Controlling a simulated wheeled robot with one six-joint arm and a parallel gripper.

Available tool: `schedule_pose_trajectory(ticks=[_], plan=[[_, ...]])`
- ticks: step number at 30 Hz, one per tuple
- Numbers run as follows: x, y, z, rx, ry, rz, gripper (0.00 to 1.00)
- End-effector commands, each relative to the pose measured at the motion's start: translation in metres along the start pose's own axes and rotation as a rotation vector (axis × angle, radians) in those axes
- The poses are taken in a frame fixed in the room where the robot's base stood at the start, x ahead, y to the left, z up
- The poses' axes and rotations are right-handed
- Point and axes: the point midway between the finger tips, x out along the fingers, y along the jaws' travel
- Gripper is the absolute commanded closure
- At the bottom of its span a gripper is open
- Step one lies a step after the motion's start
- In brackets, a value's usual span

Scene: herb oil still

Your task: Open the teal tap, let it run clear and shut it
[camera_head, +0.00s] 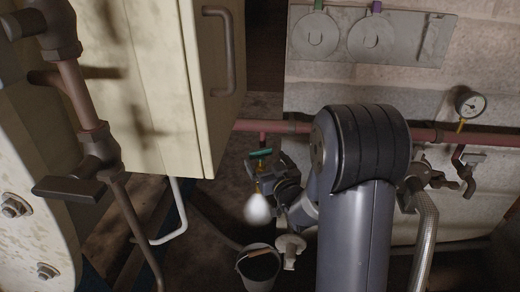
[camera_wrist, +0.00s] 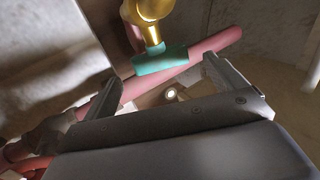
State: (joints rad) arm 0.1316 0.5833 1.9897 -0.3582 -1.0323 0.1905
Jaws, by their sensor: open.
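The teal tap (camera_head: 260,152) hangs under the red pipe, its short handle lying roughly level in the head view. A white, cloudy plume (camera_head: 257,209) shows just below its yellow brass part, above a grey bucket (camera_head: 258,268). In the wrist view the teal handle (camera_wrist: 160,60) and brass body (camera_wrist: 152,14) are large and close. My gripper (camera_wrist: 163,84) is open, one finger to each side of the handle and lower in the picture. I see nothing held; I cannot tell whether a finger touches the handle. In the head view my arm partly hides the gripper.
The red pipe (camera_head: 440,133) runs along the block wall. A cream cabinet (camera_head: 150,90) stands close on the left. A pressure gauge (camera_head: 470,103) and another tap (camera_head: 466,172) are at the right. A white bent tube (camera_head: 178,215) stands left of the bucket.

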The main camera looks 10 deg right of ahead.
Motion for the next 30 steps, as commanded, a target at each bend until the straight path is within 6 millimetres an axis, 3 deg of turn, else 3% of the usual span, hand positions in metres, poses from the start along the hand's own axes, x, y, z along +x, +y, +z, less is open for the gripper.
schedule_pose_trajectory(ticks=[6, 12, 25, 30], plan=[[0.041, -0.001, 0.002, -0.001, 0.000, -0.001, 0.09], [0.064, 0.000, 0.001, -0.001, 0.000, -0.001, 0.09], [0.071, 0.000, 0.000, -0.001, -0.001, 0.000, 0.10], [0.071, 0.000, 0.000, -0.001, -0.001, 0.000, 0.24]])
